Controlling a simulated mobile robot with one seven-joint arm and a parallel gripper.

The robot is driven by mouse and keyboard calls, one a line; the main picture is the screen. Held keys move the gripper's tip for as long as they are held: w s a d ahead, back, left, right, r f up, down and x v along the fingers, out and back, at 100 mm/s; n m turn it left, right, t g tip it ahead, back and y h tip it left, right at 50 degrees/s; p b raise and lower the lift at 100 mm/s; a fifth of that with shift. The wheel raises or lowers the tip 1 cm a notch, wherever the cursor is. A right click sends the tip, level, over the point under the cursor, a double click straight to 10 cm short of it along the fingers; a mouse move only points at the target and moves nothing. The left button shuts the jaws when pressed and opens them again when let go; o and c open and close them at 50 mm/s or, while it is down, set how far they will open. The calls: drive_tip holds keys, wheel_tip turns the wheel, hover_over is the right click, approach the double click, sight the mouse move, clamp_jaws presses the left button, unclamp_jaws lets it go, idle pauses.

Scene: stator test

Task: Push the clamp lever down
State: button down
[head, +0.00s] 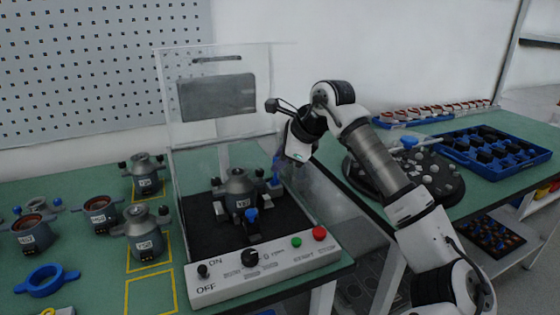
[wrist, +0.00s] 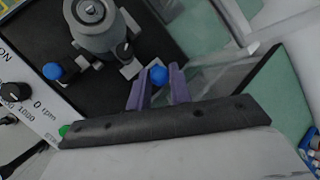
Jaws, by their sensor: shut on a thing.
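A grey stator (head: 240,186) stands upright on the black bed of the test station. In the wrist view its round top (wrist: 95,18) is at the upper left. A clamp lever with a blue knob (wrist: 158,75) is beside the stator, and the knob sits between the purple fingers of my gripper (wrist: 158,78). My gripper (head: 277,172) is shut on this knob, at the right side of the stator in the head view. A second blue knob (head: 251,215) is at the front of the stator; it also shows in the wrist view (wrist: 52,71). The lever's shaft is mostly hidden.
A clear raised cover (head: 228,55) stands behind the bed. The front panel (head: 265,268) has dials, a green button (head: 296,242) and a red button (head: 319,233). Several other stators (head: 147,235) stand on the left bench. A blue tray (head: 490,150) is on the right table.

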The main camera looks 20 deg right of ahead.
drive_tip(key=c, duration=1.5)
unclamp_jaws()
drive_tip(key=shift+c, duration=0.2)
drive_tip(key=v, duration=1.4)
